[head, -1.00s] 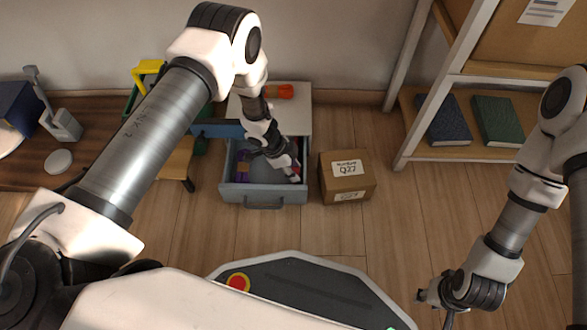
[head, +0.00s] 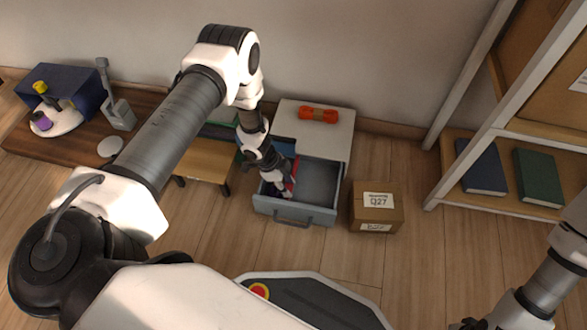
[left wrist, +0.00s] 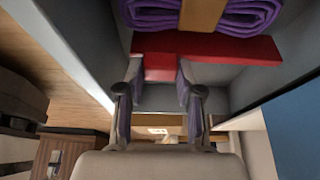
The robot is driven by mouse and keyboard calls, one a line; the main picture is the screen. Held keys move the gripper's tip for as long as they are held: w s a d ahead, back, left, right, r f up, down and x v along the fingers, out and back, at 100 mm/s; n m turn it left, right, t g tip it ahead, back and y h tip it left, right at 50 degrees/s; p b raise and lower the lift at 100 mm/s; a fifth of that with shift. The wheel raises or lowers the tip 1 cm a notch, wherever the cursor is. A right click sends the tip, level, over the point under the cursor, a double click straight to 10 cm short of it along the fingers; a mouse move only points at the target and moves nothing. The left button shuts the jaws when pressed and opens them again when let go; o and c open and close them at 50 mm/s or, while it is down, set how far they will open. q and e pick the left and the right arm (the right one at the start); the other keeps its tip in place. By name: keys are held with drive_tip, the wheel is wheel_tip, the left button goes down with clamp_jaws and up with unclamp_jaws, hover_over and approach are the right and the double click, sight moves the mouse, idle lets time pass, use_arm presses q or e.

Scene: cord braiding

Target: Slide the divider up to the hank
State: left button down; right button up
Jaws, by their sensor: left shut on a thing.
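The red divider (left wrist: 222,46) stands across the grey open drawer (head: 318,180); a strip of it shows in the head view (head: 292,172). My left gripper (left wrist: 160,88) is shut on the divider's red tab, low inside the drawer; it also shows in the head view (head: 284,188). The purple hank (left wrist: 240,14), with a tan band, lies right along the divider's far side in the left wrist view. I see no clear gap between them, but cannot be sure they touch. In the head view my arm mostly hides the hank. My right gripper (head: 473,325) is at the bottom edge, partly cut off.
An orange hank (head: 318,114) lies on the cabinet top (head: 340,130). A cardboard box (head: 377,208) stands on the floor right of the drawer. The drawer's right part is empty. A shelf with books (head: 482,167) stands at right, a wooden bench (head: 205,160) at left.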

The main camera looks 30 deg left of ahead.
use_arm(q)
drive_tip(key=c, duration=0.7)
unclamp_jaws()
drive_tip(key=shift+c, duration=0.2)
drive_tip(key=v, duration=1.2)
